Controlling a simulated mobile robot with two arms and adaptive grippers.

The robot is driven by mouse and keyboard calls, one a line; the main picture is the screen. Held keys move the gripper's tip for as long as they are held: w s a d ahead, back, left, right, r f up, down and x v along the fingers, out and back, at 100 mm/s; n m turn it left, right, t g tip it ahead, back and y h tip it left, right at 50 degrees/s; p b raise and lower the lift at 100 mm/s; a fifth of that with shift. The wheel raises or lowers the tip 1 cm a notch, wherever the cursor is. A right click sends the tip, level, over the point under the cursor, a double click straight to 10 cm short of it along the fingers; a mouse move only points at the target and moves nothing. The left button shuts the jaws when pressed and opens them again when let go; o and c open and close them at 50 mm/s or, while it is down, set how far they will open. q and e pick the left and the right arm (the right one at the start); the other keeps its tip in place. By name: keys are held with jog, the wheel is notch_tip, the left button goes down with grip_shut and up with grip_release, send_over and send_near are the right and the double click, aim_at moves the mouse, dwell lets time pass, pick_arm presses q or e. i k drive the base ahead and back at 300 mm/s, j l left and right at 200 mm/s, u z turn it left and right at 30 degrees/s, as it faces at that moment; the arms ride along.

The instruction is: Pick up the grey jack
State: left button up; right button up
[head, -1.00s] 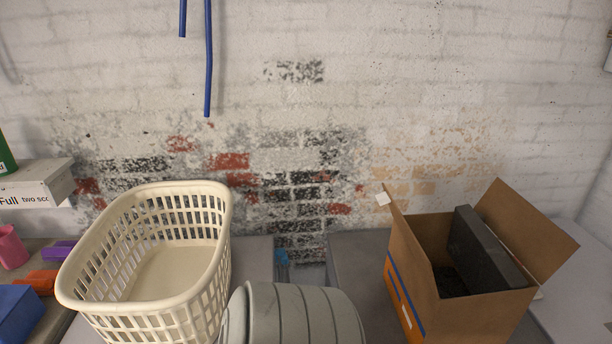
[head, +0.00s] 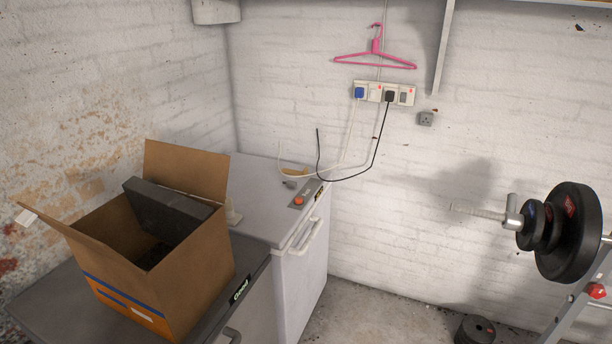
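A small grey box with dark holes, like a socket or jack (head: 426,118), is on the right-hand white brick wall in the head view, below and right of the switch panel. I cannot tell for sure that it is the grey jack. A small grey item (head: 290,184) also lies on the white chest appliance in the corner, too small to make out. Neither of my grippers is in view.
An open cardboard box (head: 205,275) with a dark slab (head: 165,212) stands on a grey top at left. The white appliance (head: 262,205) stands beyond it. Cables hang from the switch panel (head: 384,93). A weight rack with black plates (head: 570,232) is at right.

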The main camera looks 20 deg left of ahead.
aim_at(289, 184)
jog(key=i+l+u, duration=0.1)
jog(key=i, duration=0.35)
jog(key=i+l+u, duration=0.1)
jog(key=i, duration=0.4)
jog(key=i+l+u, duration=0.1)
jog(key=i, duration=0.35)
